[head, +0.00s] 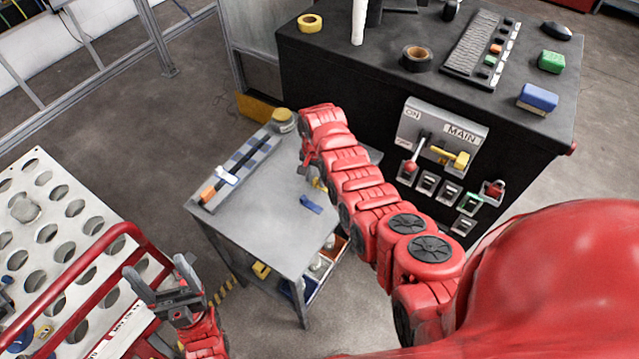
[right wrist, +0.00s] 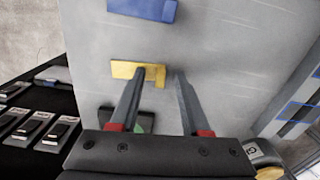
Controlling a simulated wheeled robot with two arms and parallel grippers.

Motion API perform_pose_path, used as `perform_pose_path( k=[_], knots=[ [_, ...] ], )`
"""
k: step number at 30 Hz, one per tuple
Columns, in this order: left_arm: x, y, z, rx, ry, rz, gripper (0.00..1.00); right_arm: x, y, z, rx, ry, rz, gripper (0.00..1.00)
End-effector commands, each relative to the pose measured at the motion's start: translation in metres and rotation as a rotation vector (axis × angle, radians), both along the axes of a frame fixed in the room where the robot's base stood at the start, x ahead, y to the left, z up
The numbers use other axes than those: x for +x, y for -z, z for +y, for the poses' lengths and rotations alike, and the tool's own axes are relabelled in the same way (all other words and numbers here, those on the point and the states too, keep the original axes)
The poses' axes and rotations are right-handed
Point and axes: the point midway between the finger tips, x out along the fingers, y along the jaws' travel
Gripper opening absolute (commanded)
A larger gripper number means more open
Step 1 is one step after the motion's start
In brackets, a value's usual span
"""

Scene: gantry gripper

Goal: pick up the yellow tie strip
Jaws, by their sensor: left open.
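The yellow tie strip (right wrist: 123,70) lies flat on the grey table (right wrist: 225,60) in the right wrist view. In the head view, a bit of yellow (head: 321,185) shows beside my right gripper (head: 314,176), mostly hidden by it. My right gripper (right wrist: 161,72) is open; its left finger overlaps the strip in the picture and its right finger is just right of the strip's end. I cannot tell how high the fingertips are above the table. My left gripper (head: 157,266) is open and empty at the lower left, beside the red rail.
A blue strip (head: 311,204) lies on the table, also in the right wrist view (right wrist: 143,9). A dark-and-green piece (right wrist: 140,124) is partly hidden behind the left finger. A black control cabinet (head: 340,85) stands behind. A perforated rack (head: 60,255) with red rail (head: 75,290) is left.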

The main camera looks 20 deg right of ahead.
Motion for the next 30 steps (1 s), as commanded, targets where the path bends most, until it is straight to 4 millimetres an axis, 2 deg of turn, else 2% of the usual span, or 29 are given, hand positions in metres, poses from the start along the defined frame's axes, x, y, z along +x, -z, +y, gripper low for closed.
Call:
perform_pose_path(
  k=[1,7,21,28,30],
  knots=[
    [0.000,0.000,0.000,0.000,0.000,0.000,0.78,0.000,0.000,0.000,0.000,0.000,0.000,0.36],
    [0.000,0.000,0.000,0.000,0.000,0.000,0.78,0.000,0.000,0.000,0.000,0.000,0.000,0.00],
    [0.000,0.002,0.000,0.000,0.000,0.000,0.78,0.001,-0.002,0.000,-0.001,0.000,-0.001,0.00],
    [0.000,0.012,0.000,0.000,0.000,0.000,0.78,0.001,-0.015,0.000,-0.001,0.001,-0.005,0.00],
    [0.000,0.021,0.000,0.000,0.000,0.000,0.78,0.003,-0.023,0.000,0.000,0.001,-0.008,0.00]
  ],
)
